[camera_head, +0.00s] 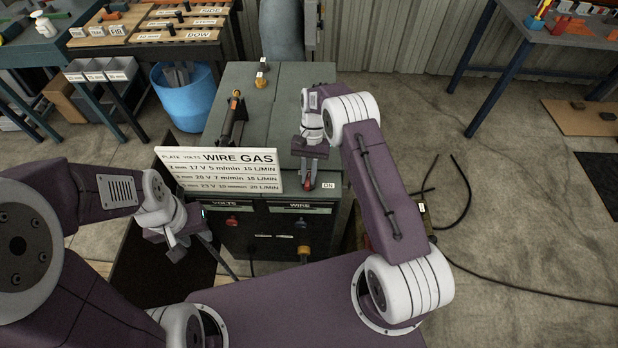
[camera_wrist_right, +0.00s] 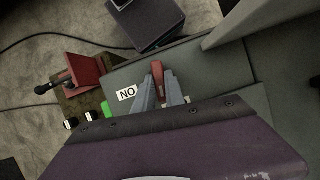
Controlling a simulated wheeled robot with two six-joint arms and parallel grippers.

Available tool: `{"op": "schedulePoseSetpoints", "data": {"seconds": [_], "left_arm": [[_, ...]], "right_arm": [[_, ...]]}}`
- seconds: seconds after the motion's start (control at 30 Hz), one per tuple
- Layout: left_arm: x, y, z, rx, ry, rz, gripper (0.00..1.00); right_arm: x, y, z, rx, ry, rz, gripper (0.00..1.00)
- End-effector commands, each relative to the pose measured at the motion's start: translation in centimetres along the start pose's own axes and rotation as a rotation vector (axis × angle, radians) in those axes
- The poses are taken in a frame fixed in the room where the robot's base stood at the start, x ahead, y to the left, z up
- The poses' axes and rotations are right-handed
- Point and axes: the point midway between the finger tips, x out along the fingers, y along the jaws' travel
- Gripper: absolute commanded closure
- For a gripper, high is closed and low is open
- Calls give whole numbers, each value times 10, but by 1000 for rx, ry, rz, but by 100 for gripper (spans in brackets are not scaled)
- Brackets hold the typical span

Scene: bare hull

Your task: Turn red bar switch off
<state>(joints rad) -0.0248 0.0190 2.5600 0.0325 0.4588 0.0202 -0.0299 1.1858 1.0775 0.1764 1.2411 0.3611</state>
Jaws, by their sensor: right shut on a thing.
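The red bar switch (camera_head: 311,180) sits at the front right of the grey-green machine top, beside a white ON label (camera_head: 327,185). In the right wrist view the red bar (camera_wrist_right: 158,73) stands between the two fingers, its far end showing past them. My right gripper (camera_head: 309,160) is over the switch, pointing down, shut on the bar; the fingers (camera_wrist_right: 160,92) hide part of it. The label (camera_wrist_right: 127,93) reads upside down there. My left gripper (camera_head: 188,243) hangs empty at the machine's front left, its fingers apart.
A WIRE GAS sign (camera_head: 222,171) stands left of the switch. A dark torch-like tool (camera_head: 233,118) lies behind it. The machine front has a red knob (camera_head: 232,221) and a yellow-orange plug (camera_head: 303,252). A blue bin (camera_head: 186,97) stands behind left; cables lie on the floor at right.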

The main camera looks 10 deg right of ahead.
Motion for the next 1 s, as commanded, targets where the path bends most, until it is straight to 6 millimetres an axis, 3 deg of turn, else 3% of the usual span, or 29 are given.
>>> {"op": "schedulePoseSetpoints", "data": {"seconds": [0.4,0.9,0.93,1.0], "left_arm": [[7,0,1,0,0,0,64],[7,0,1,0,0,0,64],[7,0,1,0,0,0,64],[7,0,1,0,0,0,64]], "right_arm": [[-2,-1,-1,-132,4,53,100],[-2,-1,0,-145,4,59,100],[-2,-1,0,-145,4,59,77],[-2,-1,0,-144,4,59,64]]}}
